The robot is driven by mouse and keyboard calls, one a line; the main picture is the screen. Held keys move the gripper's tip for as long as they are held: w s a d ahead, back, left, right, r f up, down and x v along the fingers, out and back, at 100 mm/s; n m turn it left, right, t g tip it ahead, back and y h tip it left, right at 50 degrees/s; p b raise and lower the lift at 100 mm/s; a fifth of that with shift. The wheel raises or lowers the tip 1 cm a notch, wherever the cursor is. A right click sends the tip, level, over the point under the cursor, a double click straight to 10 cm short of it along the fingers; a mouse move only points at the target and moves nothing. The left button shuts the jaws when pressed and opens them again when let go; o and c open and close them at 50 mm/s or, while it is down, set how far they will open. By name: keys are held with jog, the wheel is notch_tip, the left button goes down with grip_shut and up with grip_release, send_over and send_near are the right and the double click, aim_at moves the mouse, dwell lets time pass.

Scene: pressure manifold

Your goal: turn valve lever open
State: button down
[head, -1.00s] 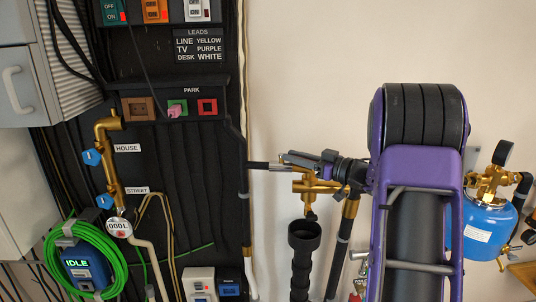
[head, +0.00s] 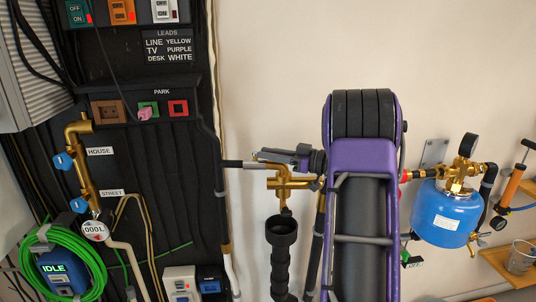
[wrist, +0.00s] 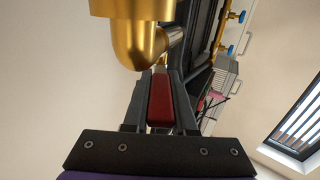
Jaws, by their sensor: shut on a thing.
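The red valve lever (wrist: 160,100) shows in the wrist view between the two dark fingers of my gripper (wrist: 160,78). The gripper is shut on it. A large brass body (wrist: 133,35) fills the top of that view, just beyond the lever. In the head view my gripper (head: 272,154) points left at a brass valve fitting (head: 290,183) on the pipe run, above a black ribbed hose with a funnel mouth (head: 282,232). In the head view the lever cannot be made out; brass and my gripper cover that spot.
A dark panel with sockets and brass pipework (head: 90,170) stands at left, with a coiled green hose (head: 60,260). A blue tank (head: 448,212) with a gauge hangs at right, near an orange pump (head: 512,184). The wall above my arm is bare.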

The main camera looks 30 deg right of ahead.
jog(key=c, duration=0.7)
grip_release()
jog(key=shift+w+a+r, duration=0.1)
jog(key=v, duration=1.7)
jog(key=shift+b, duration=0.35)
jog(key=shift+c, duration=0.4)
